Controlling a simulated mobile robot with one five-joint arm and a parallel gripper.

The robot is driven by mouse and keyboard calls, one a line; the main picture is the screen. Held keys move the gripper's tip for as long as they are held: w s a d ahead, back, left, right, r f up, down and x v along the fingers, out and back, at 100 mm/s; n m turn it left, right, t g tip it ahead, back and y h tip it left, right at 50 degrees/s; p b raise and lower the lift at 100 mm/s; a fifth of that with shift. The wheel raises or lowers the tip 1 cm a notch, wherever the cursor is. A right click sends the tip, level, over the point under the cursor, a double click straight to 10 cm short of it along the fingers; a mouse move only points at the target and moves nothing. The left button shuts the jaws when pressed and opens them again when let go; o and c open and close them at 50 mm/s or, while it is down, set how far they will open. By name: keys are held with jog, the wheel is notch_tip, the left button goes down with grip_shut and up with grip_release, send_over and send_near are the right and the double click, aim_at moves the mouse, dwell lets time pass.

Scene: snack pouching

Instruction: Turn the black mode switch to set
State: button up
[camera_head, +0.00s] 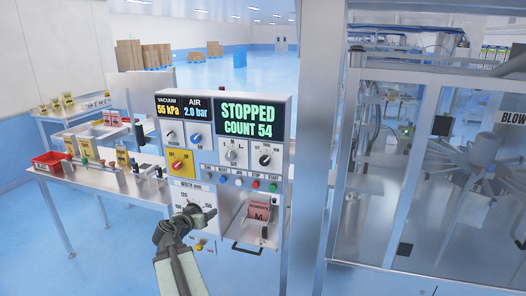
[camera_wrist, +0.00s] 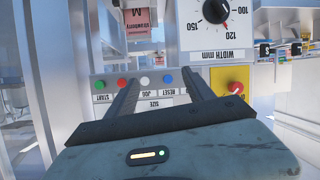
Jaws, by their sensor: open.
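The black mode switch (camera_head: 265,160) is a knob on the right of the white control panel (camera_head: 212,185), under the green STOPPED COUNT 54 display (camera_head: 248,119). Its small labels and pointer direction are too small to read surely. My gripper (camera_head: 207,212) is lower left of it, in front of the width dial area. In the wrist view, which shows the panel upside down, my gripper (camera_wrist: 161,77) has its two fingers apart with nothing between them. The mode switch does not show in that view.
A grey size selector (camera_head: 231,154) sits left of the mode switch. Small push buttons (camera_wrist: 122,83) run in a row below. A pink pouch (camera_head: 258,211) is in the lower opening. A yellow plate with a red knob (camera_head: 180,162) is at left. A metal post (camera_head: 318,130) stands right.

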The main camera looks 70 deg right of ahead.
aim_at(264, 162)
jog(key=s+d+r+m+h+p, duration=0.2)
jog(key=s+d+r+h+p, duration=0.15)
jog(key=s+d+r, duration=1.2)
jog(key=shift+h, duration=0.35)
jog(key=d, duration=0.2)
jog(key=d+f, duration=0.1)
jog(key=d, duration=0.1)
jog(key=d+f, duration=0.1)
jog(key=d, duration=0.1)
jog(key=shift+s+f, duration=0.1)
jog(key=shift+s, duration=0.15)
jog(key=shift+c, duration=0.3)
